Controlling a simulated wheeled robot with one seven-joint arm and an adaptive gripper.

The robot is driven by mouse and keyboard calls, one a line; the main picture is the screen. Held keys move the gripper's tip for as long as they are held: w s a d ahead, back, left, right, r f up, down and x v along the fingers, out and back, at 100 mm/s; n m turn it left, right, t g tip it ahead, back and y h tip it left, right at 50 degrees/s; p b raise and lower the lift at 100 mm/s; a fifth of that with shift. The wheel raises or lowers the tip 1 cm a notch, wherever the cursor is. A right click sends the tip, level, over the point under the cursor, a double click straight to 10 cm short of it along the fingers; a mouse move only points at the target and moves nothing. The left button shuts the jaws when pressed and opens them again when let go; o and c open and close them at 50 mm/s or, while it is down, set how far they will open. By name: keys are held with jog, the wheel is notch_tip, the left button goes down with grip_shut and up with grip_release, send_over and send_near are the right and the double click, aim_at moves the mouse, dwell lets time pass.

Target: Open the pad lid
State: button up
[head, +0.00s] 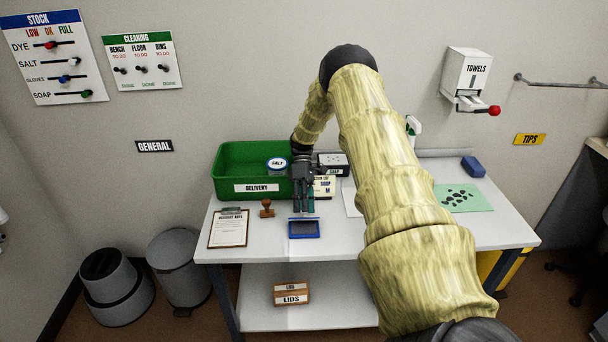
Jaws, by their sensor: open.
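A small blue pad (304,229) lies near the front edge of the white table, left of the middle. It has a blue rim and a darker face. A thin dark strip shows along its back edge. I cannot tell at this size whether its lid is shut or raised. My gripper (303,208) points down just behind and above the pad. Its fingers are apart, with nothing seen between them. I cannot tell whether a fingertip touches the pad.
A wooden stamp (267,208) and a clipboard (229,228) lie left of the pad. A green delivery bin (226,187) holding a salt tub (277,164) stands behind. A labelled box (325,187) is close behind my gripper. My arm covers the table's middle right.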

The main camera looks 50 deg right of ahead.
jog(key=shift+r, duration=0.15)
jog(key=v, duration=1.1)
jog(key=shift+w+d+r, duration=0.2)
jog(key=shift+w+d, duration=0.05)
jog(key=shift+w, duration=0.05)
